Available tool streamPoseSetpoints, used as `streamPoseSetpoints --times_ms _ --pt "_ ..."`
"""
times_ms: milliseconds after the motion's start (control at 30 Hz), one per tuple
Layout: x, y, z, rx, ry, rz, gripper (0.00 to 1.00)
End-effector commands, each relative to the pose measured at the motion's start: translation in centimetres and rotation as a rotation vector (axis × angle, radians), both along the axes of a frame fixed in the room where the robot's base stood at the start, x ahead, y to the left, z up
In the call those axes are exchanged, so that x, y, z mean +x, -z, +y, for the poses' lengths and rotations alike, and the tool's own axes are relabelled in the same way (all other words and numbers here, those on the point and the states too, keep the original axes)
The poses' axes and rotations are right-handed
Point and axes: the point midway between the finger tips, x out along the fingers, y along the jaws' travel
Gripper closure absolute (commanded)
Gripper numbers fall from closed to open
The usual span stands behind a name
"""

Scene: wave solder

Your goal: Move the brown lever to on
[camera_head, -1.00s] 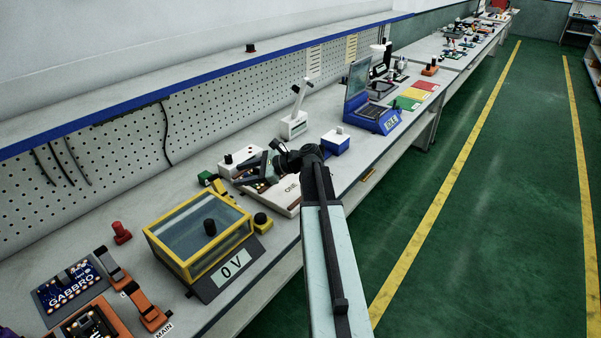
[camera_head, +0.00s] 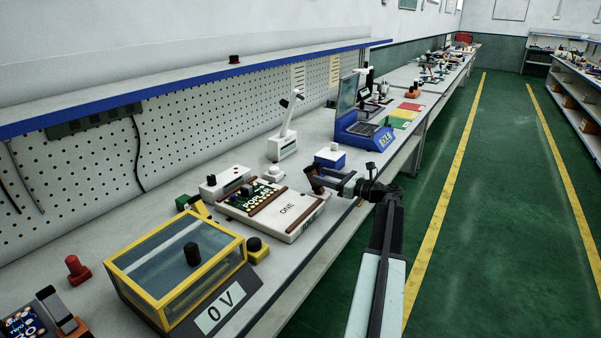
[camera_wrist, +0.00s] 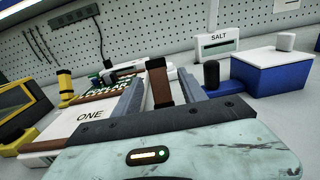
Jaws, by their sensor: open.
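The brown lever (camera_wrist: 158,82) stands up between the two grey fingers of my gripper (camera_wrist: 161,90) in the wrist view, with a dark band near its lower end. The fingers are apart; I cannot tell whether either touches it. In the head view, my gripper (camera_head: 326,184) is at the bench's front edge, and the brown lever (camera_head: 313,177) shows at its fingertips. The lever's base and any on or off marking are hidden. A black upright post (camera_wrist: 211,75) stands just right of the fingers in the wrist view.
A white fixture marked ONE (camera_head: 292,212) holds a green POPLAR board (camera_head: 254,198) left of my gripper. A blue box with a white lid (camera_head: 329,158) stands close behind. A yellow-framed clear case (camera_head: 176,262) is nearer left. The green floor on the right is clear.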

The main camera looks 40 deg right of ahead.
Motion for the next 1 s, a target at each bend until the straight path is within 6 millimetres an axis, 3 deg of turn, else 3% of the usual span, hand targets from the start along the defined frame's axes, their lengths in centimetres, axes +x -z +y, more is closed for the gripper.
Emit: streamPoseSetpoints --times_ms 333,500,700,733,900,1000 --pt "6.4 0.0 1.9 -0.001 -0.01 0.001 0.51" --pt "7.6 0.0 2.3 -0.001 -0.011 0.001 0.51" --pt "7.6 0.0 2.4 -0.001 -0.011 0.001 0.51" --pt "7.6 0.0 2.4 -0.001 -0.011 0.001 0.54" --pt "7.6 0.0 2.4 -0.001 -0.012 0.001 1.0" --pt "7.7 0.0 2.4 -0.001 -0.012 0.001 1.0"
